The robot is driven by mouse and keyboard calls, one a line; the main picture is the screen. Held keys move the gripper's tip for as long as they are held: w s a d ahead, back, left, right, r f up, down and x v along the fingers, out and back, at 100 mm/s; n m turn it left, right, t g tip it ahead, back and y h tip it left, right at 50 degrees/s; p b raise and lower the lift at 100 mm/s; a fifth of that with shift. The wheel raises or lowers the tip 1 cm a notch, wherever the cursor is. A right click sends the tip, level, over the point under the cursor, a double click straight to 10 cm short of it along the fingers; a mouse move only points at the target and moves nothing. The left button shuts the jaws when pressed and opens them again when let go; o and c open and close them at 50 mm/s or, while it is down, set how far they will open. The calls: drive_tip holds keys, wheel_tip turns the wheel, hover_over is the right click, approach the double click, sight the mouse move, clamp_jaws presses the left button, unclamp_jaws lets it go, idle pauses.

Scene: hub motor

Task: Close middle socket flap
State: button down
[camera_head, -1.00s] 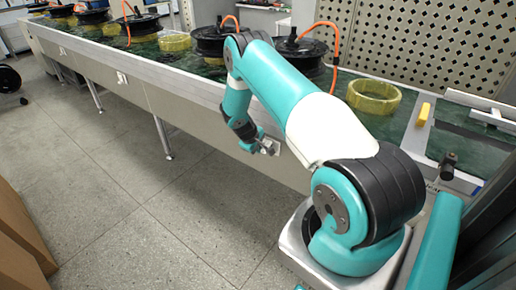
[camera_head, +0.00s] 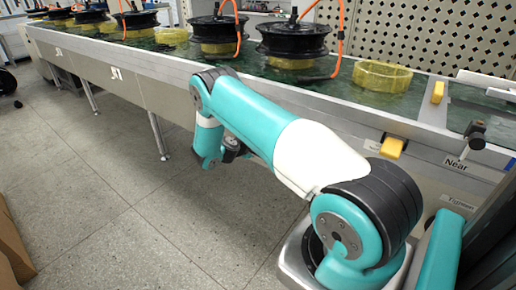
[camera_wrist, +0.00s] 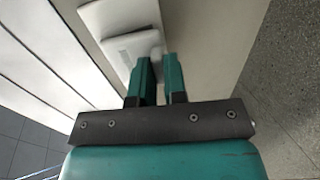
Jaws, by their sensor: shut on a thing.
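A white socket (camera_wrist: 110,20) with a pale flap (camera_wrist: 132,44) shows on a light panel in the wrist view. My gripper (camera_wrist: 158,62) has its two teal fingers close together with a narrow gap, at the flap's lower right edge. The fingers are closed on the edge of the flap, though the contact is partly hidden. How far the flap stands open cannot be told. In the head view my arm hides the fingertips and this socket. Two small white fittings (camera_head: 116,72) show farther left on the bench's front; which is the middle one is unclear.
The long bench (camera_head: 300,97) carries black reels (camera_head: 292,38) with orange cables and a yellow ring (camera_head: 387,76). A yellow block (camera_head: 393,147) and a "Near" label (camera_head: 456,165) are on its front at right.

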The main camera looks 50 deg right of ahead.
drive_tip(key=f+h+b, duration=0.1)
drive_tip(key=b, duration=0.6)
drive_tip(key=d+f+h+b, duration=0.1)
drive_tip(key=b, duration=0.7)
drive_tip(key=shift+f+h, duration=0.2)
drive_tip(key=shift+h, duration=0.1)
drive_tip(key=b, duration=0.7)
drive_tip(key=shift+d+r+h, duration=0.1)
drive_tip(key=shift+d+h, duration=0.15)
drive_tip(key=shift+h, duration=0.15)
drive_tip(key=shift+d+r+b, duration=0.1)
drive_tip(key=shift+r+b, duration=0.2)
drive_tip(key=shift+b, duration=0.6)
drive_tip(key=c, duration=1.2)
unclamp_jaws()
drive_tip(key=shift+o, duration=0.2)
